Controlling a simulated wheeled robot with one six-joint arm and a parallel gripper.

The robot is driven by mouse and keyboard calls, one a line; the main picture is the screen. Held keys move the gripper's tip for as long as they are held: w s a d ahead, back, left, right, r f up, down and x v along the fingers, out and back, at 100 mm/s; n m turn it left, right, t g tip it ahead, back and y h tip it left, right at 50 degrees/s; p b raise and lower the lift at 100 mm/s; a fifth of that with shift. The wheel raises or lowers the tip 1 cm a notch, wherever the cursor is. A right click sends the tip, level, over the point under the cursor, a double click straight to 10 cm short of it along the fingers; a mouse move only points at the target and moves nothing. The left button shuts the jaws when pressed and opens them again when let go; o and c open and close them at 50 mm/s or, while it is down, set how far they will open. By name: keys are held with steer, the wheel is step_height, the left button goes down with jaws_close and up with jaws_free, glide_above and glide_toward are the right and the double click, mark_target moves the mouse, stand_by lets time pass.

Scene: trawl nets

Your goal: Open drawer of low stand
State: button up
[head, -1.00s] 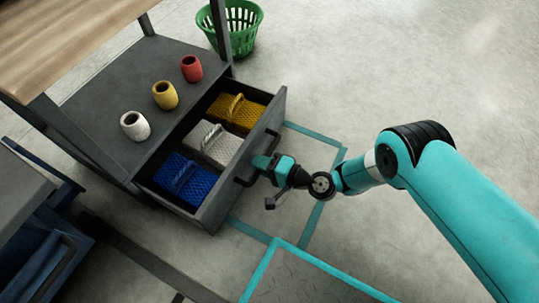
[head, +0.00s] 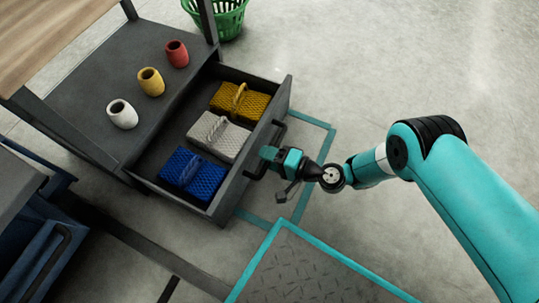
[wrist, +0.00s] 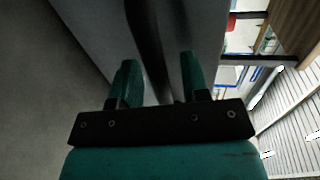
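The low stand (head: 85,95) is dark grey, and its drawer (head: 232,170) is pulled well out to the right in the head view. A blue net bundle (head: 193,175), a white one (head: 218,137) and a yellow one (head: 240,101) lie inside it. The drawer's dark bar handle (head: 272,140) is on its front. My gripper (head: 268,158) is at the handle. In the wrist view the handle bar (wrist: 150,45) passes between the two teal fingers (wrist: 157,75). Whether the fingers press on the bar is hard to see.
White, yellow and red pots (head: 151,82) stand on the stand's shelf. A green basket (head: 218,16) is on the floor behind. A blue cabinet (head: 40,235) is at the lower left. A teal-edged plate (head: 310,270) is in front. Floor to the right is clear.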

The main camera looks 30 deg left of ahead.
steer(key=shift+w, duration=0.1)
stand_by(0.3)
steer(key=shift+d+r, duration=0.1)
steer(key=shift+d, duration=0.05)
steer(key=p+v, duration=0.8)
steer(key=v, duration=0.9)
steer(key=shift+d+p, duration=0.1)
steer(key=shift+p, duration=0.2)
